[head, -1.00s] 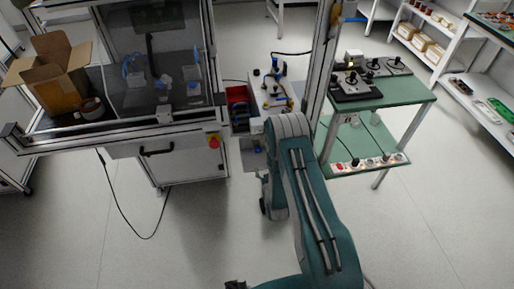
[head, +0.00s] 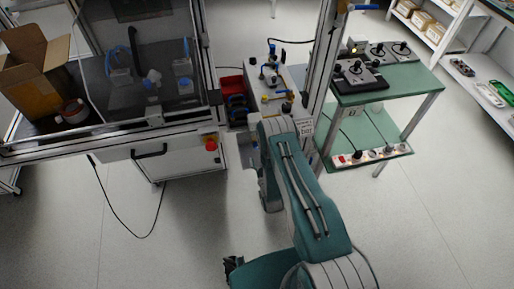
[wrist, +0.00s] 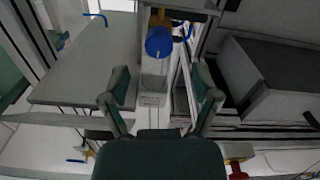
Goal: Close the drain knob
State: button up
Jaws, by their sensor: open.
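My gripper (wrist: 160,80) is open and empty in the wrist view, its two green and dark fingers spread apart. A round blue knob (wrist: 158,42) on a yellow fitting shows beyond the fingertips, near the top middle. It is apart from the fingers. A yellow fitting with a blue lever (wrist: 84,153) also shows low at the left, partly hidden by my gripper. I cannot tell for certain which of these is the drain knob. In the head view, small yellow and blue valve parts (head: 276,96) sit on the narrow unit between the cabinet and the green cart.
A framed cabinet (head: 180,155) with a red stop button (head: 211,145) stands left, with an open cardboard box (head: 38,85). A green cart (head: 405,83) with control boxes stands right. A metal post (head: 322,65) rises beside it. A black cable (head: 112,205) hangs onto open floor.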

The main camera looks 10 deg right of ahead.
jog(key=w, duration=0.5)
jog(key=shift+w, duration=0.3)
grip_shut()
